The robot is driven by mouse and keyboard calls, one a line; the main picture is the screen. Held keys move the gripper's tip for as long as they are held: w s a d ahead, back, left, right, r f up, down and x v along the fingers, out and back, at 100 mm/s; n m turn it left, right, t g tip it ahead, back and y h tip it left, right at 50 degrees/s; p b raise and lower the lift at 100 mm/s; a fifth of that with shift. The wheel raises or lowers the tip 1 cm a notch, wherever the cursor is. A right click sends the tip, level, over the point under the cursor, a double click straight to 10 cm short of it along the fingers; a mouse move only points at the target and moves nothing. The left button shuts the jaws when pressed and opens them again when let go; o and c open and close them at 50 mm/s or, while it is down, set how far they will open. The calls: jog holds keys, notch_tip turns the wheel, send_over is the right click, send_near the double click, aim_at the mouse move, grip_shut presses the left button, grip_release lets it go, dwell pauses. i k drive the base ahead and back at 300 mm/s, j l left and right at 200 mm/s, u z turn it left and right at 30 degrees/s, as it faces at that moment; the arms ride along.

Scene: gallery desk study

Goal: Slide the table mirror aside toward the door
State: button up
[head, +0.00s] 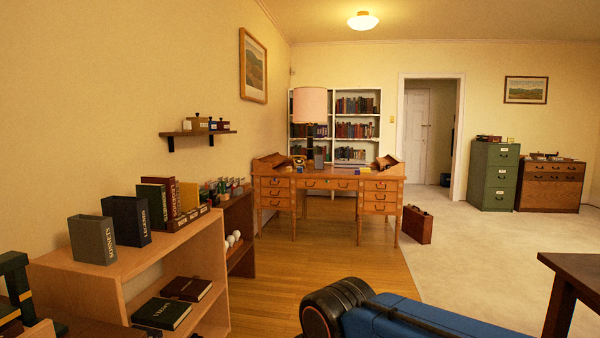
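I cannot make out a table mirror in the head view. The wooden desk (330,183) stands against the far left part of the room, with a pink-shaded lamp (310,106) and several small items on top, too small to tell apart. A white door (416,130) shows through the open doorway at the back, right of the bookcase. Part of my blue arm with a dark round joint crosses the bottom middle. My gripper is not in view.
A low wooden shelf (75,285) with books stands at the near left. A brown case (417,225) stands on the floor right of the desk. A green filing cabinet (494,176) and a brown drawer chest (550,187) are at the back right. A dark table (575,270) juts in at right. The carpet between is clear.

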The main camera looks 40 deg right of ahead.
aim_at(319, 159)
jog(key=i+l+z, duration=0.65)
jog(key=i, duration=0.25)
jog(key=i+l+z, duration=0.3)
jog(key=i, duration=0.2)
jog(key=i+z, duration=0.3)
jog(key=i, duration=3.55)
jog(key=i+l+u, duration=0.15)
jog(key=i+u, duration=0.3)
jog(key=i, duration=0.15)
jog(key=i+l+u, duration=0.3)
jog(key=i+u, duration=0.15)
jog(key=i+l+u, duration=0.45)
jog(key=i+l, duration=0.1)
jog(key=i, duration=0.05)
